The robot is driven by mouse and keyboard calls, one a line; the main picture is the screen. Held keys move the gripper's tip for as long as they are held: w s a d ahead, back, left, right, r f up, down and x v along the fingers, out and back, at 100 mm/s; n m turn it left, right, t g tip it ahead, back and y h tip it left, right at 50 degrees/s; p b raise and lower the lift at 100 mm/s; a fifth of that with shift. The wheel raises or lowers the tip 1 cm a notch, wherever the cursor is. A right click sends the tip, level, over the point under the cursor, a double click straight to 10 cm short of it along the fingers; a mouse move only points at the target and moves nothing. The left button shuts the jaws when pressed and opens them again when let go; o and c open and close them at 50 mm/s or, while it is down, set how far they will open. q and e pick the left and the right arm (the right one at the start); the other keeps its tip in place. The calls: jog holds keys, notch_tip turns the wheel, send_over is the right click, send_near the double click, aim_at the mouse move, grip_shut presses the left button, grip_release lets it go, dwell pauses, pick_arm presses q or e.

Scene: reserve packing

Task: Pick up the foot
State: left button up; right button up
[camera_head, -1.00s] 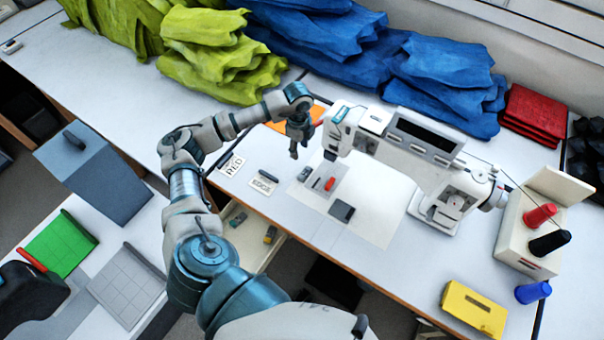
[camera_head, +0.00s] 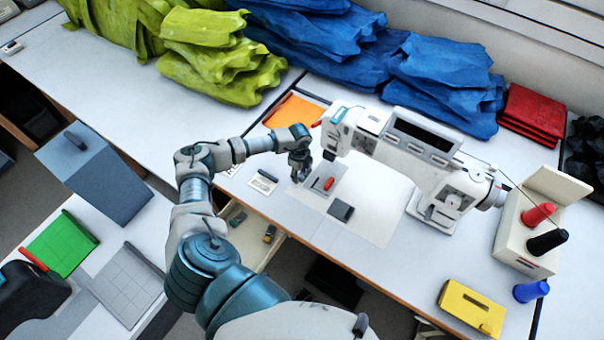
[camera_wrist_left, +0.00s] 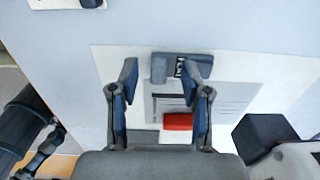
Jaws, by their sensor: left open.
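A small grey-blue block with a dark lettered label, which looks like the foot (camera_wrist_left: 160,68), lies on a white sheet in the left wrist view. My right gripper is not in view.
A lettered card (camera_head: 263,182) lies left. The white sewing machine (camera_head: 410,145) stands close to the gripper. An open drawer (camera_head: 245,245) is below.

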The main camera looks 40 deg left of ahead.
pick_arm(q)
jog(key=shift+d+f, duration=0.15)
jog(key=shift+f, duration=0.2)
jog(key=shift+d+r, duration=0.1)
jog(key=shift+d, duration=0.25)
jog(key=shift+c, duration=0.5)
jog(key=shift+a, duration=0.1)
grip_shut()
jog(key=shift+a, duration=0.2)
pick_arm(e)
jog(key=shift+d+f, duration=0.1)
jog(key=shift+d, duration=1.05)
